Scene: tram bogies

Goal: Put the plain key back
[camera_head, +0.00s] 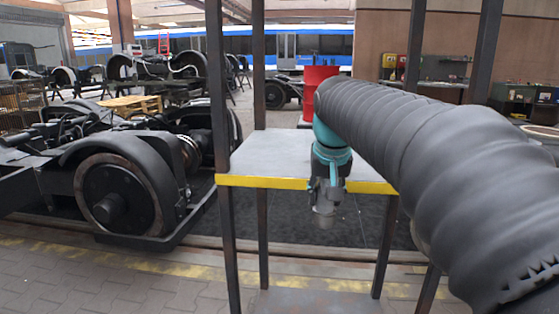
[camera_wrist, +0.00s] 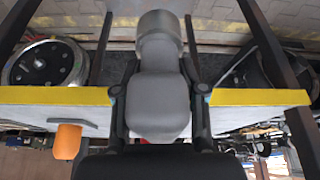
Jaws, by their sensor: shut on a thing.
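A plain grey key (camera_wrist: 158,106), a blocky body with a rounded cylindrical end, is between the two dark fingers of my gripper (camera_wrist: 160,96) in the wrist view. The fingers are shut on its sides. In the head view the grey key (camera_head: 325,213) hangs below my gripper (camera_head: 328,186), in front of the yellow front edge of a grey shelf (camera_head: 268,152). An orange object (camera_wrist: 67,141) beside a flat grey piece shows on the shelf surface in the wrist view. My arm hides the shelf's right part in the head view.
Dark posts (camera_head: 216,90) frame the shelf. A red drum (camera_head: 316,78) stands behind it. A bogie with a large wheel (camera_head: 118,194) is at left. In the wrist view a round metal part (camera_wrist: 45,66) with coloured dots lies at upper left. The shelf's left part looks clear.

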